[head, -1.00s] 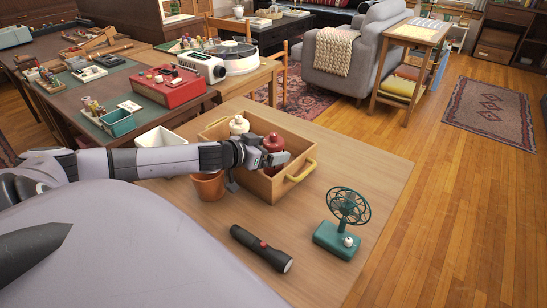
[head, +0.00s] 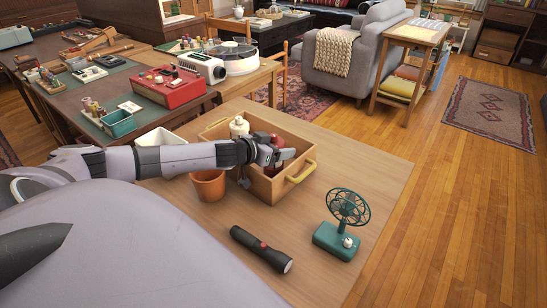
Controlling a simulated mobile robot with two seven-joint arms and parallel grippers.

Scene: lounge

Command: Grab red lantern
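The red lantern (head: 277,140) stands inside an open wooden box (head: 307,150) on the table, partly hidden behind my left gripper. My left gripper (head: 265,168) is over the near side of the box, in front of the lantern. Its two fingers show apart, one over the box by the lantern and one near the box's left front corner. Nothing shows held between them. I cannot tell whether a finger touches the lantern. My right gripper is not in view.
A cream bottle-like item (head: 239,127) stands in the box, left of the lantern. A terracotta pot (head: 208,186) stands close under my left arm. A black flashlight (head: 261,249) and a green fan (head: 344,222) are nearer.

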